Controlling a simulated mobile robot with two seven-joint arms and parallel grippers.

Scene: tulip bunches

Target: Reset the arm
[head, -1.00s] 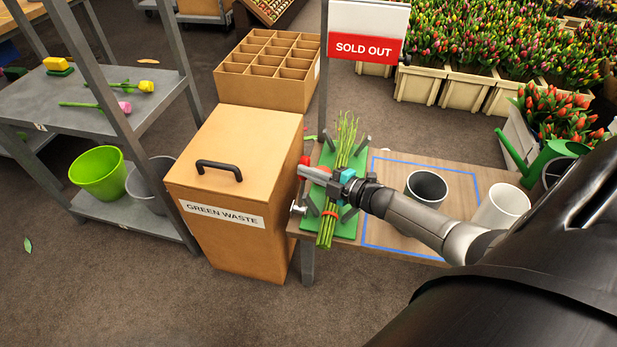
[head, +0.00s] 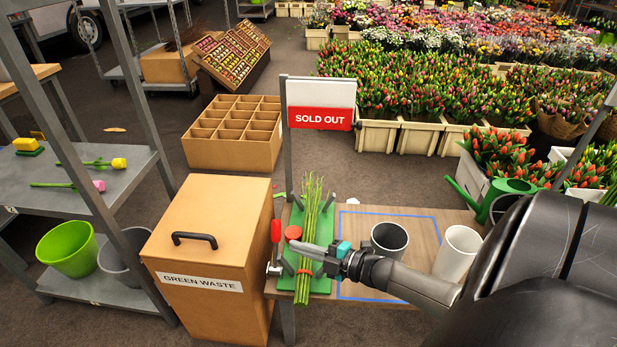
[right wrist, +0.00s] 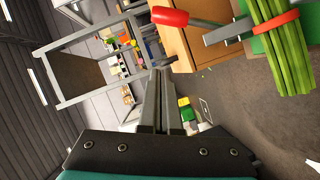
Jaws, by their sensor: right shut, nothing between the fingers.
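My right gripper (head: 293,244) is shut and empty. In the head view its fingers cross in front of a bunch of green stems (head: 312,205), pointing left; I cannot tell the height gap. The stems lie on a green board (head: 322,284) between grey pegs at the table's left end. In the right wrist view, the closed fingers (right wrist: 160,78) have nothing between them. There the stems (right wrist: 272,30), with an orange-red band (right wrist: 262,27), are at upper right, apart from the fingers. A red handle (head: 276,231) stands at the board's left. My left gripper is not in view.
The green waste bin (head: 205,235) stands left of the table. A dark pot (head: 389,240) stands in the blue outline, with a white pot (head: 457,253) to its right. A "SOLD OUT" sign (head: 322,118) rises behind the board. A grey shelf (head: 115,185) is at left.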

